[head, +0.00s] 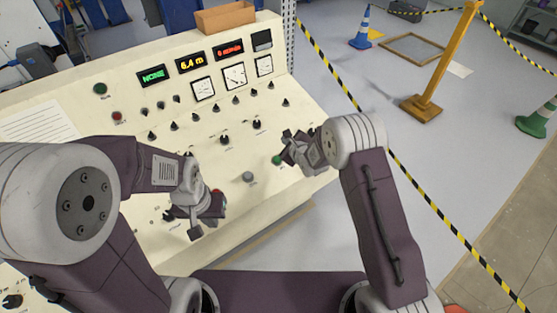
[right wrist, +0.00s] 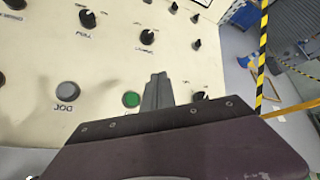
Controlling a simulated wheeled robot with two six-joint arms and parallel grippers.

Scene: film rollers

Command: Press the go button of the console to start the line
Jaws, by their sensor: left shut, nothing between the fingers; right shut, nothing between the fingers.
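The cream console (head: 185,145) fills the left and middle of the head view. A green button (head: 277,160) sits near its front right edge. It also shows in the right wrist view (right wrist: 131,99), just left of my fingertips; its label is hidden. My right gripper (head: 289,152) is shut and empty, close beside the green button; I cannot tell whether they touch. The shut fingers (right wrist: 157,90) also show in the wrist view. My left gripper (head: 203,216) is shut and empty over the console's front, partly covering a red button (head: 217,194).
A grey button (head: 248,177) sits left of the green one. Several black knobs, gauges and lit displays (head: 191,63) cover the panel. Another green button (head: 100,88) is at the upper left. A yellow post (head: 432,85) and a blue cone (head: 362,30) stand right, beyond striped floor tape.

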